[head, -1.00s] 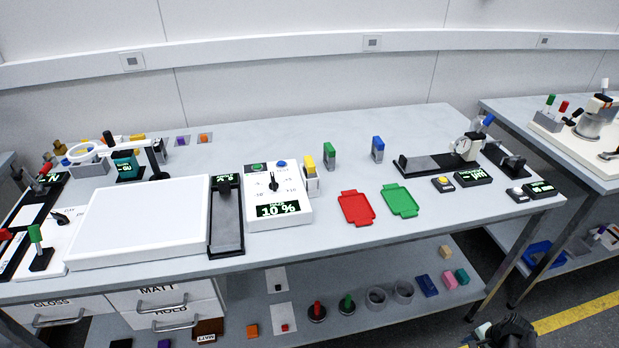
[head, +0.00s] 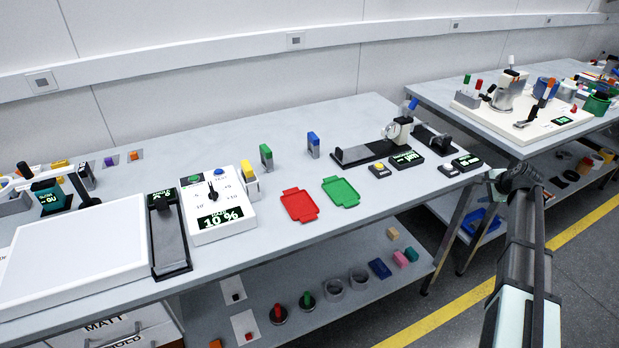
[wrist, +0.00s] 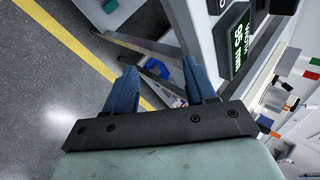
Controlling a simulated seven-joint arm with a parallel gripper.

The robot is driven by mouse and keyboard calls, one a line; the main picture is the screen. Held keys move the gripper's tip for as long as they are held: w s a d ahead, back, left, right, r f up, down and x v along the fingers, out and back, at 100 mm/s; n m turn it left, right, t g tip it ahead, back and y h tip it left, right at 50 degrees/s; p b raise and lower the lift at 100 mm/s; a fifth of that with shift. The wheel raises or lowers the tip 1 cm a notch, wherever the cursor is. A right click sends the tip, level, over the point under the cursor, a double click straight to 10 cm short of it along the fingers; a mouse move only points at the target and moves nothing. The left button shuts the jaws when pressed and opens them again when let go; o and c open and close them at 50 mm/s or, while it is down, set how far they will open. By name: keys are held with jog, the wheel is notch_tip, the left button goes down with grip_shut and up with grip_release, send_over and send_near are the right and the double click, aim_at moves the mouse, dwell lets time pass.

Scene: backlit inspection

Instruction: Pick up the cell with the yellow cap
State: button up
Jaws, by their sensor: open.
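The cell with the yellow cap (head: 250,172) stands upright on the bench, close against the right side of the white box reading 10 %. A cell with a green cap (head: 266,155) and one with a blue cap (head: 313,142) stand to its right, apart from it. My gripper (wrist: 163,80) is open and empty in the wrist view, its two blue fingers apart. It is off the front right of the bench, far from the yellow-capped cell. In the head view my arm rises at the lower right. The yellow-capped cell does not show in the wrist view.
A red tray (head: 299,206) and a green tray (head: 341,192) lie in front of the cells. The white control box (head: 217,205) borders the yellow-capped cell on the left. A black rail device (head: 365,150) stands at the right. The bench behind the cells is clear.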

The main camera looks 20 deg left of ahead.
jog(key=w+a+r+m, duration=0.1)
jog(key=w+a+r, duration=0.1)
jog(key=a+r, duration=0.6)
jog(key=w+a+r, duration=0.1)
jog(key=a+r, duration=0.2)
jog(key=r, duration=1)
jog(key=w+a+r+m, duration=0.1)
jog(key=w+a+r, duration=0.1)
jog(key=a+r, duration=0.6)
jog(key=s+a+r+n+g, duration=0.1)
jog(key=s+a+n, duration=0.1)
jog(key=a, duration=0.3)
jog(key=s+a+r+n+g, duration=0.1)
jog(key=a+r+n, duration=0.1)
jog(key=a, duration=0.3)
jog(key=n+g+h, duration=0.3)
jog(key=n+g, duration=0.2)
jog(key=n, duration=1.5)
send_over(246, 165)
notch_tip(246, 165, down, 9)
jog(key=f, duration=0.7)
jog(key=shift+w+d+f, duration=0.15)
jog(key=shift+w+f, duration=0.1)
jog(key=shift+w, duration=0.15)
jog(key=shift+s+f, duration=0.2)
jog(key=shift+f, duration=1.15)
jog(key=shift+s+f, duration=0.15)
jog(key=shift+f, duration=1.2)
